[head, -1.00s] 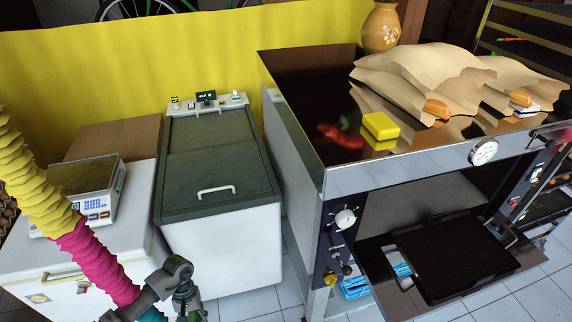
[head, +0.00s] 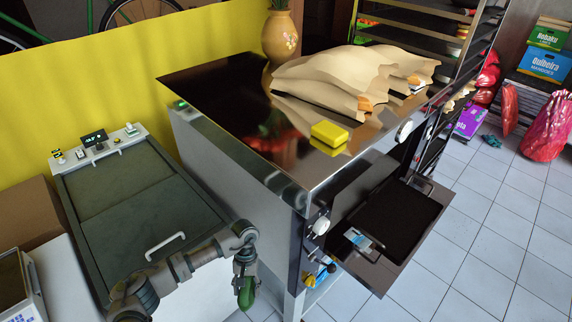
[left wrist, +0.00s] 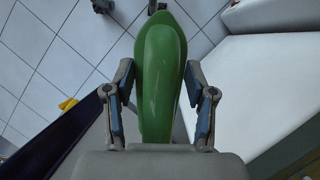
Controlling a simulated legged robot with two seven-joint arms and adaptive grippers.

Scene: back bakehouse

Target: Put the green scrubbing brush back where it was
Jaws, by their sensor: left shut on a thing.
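The green scrubbing brush (left wrist: 159,75) is between the fingers of my left gripper in the left wrist view, its rounded green back facing the camera. In the head view the brush (head: 246,292) hangs below my left gripper (head: 244,272), in front of the gap between the chest freezer and the oven. My left gripper is shut on it and holds it above the tiled floor. The underside of the brush is hidden. My right gripper is not in view.
The steel oven (head: 240,150) bears a yellow sponge (head: 329,134), paper sacks (head: 335,80) and a vase (head: 281,38). Its open door holds a black tray (head: 395,222). A chest freezer (head: 140,190) stands at left. Tiled floor (head: 470,230) is free at right.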

